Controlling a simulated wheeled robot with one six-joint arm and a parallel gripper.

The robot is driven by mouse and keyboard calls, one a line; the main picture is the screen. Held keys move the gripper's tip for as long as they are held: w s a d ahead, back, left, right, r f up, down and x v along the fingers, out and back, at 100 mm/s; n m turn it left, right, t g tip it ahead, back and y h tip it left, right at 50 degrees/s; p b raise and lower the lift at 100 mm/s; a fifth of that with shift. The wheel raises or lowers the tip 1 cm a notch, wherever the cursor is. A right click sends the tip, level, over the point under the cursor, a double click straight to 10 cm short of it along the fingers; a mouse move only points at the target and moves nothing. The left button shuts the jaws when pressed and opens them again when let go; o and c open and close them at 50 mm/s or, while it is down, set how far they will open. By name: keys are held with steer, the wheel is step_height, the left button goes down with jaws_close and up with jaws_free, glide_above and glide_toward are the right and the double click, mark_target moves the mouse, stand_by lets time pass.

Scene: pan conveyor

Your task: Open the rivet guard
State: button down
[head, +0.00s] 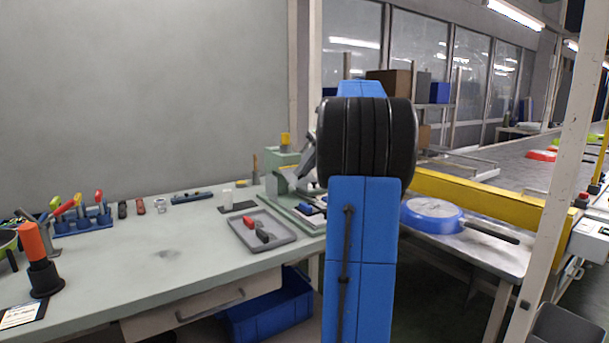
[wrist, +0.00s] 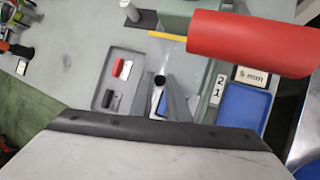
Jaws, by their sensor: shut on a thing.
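The rivet guard (wrist: 166,58) looks like a clear panel with a yellow strip along its far edge in the wrist view. A small black knob (wrist: 160,79) shows at its near side. My gripper (wrist: 161,88) is shut on this knob, its grey fingers on either side. The green rivet press (head: 283,158) stands at the bench's right end in the head view, its front partly hidden by my blue and black arm. I cannot tell the guard's exact angle.
A large red handle (wrist: 250,44) hangs close at upper right in the wrist view. A grey tray (head: 265,240) with red and black pieces lies left of the press. A blue pan (head: 432,214) rests on the right table. The bench's middle is mostly clear.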

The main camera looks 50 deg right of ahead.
mark_target(302, 179)
steer(key=shift+w+r, duration=0.2)
steer(key=shift+r, duration=0.35)
steer(key=shift+w+r, duration=0.2)
steer(key=shift+r, duration=0.35)
steer(key=shift+w+d+r, duration=0.15)
steer(key=shift+w+r, duration=0.25)
steer(key=shift+r, duration=0.15)
steer(key=c, duration=2)
jaws_free()
steer(key=shift+s, duration=0.1)
steer(key=v, duration=1.7)
steer(key=shift+s+d, duration=0.1)
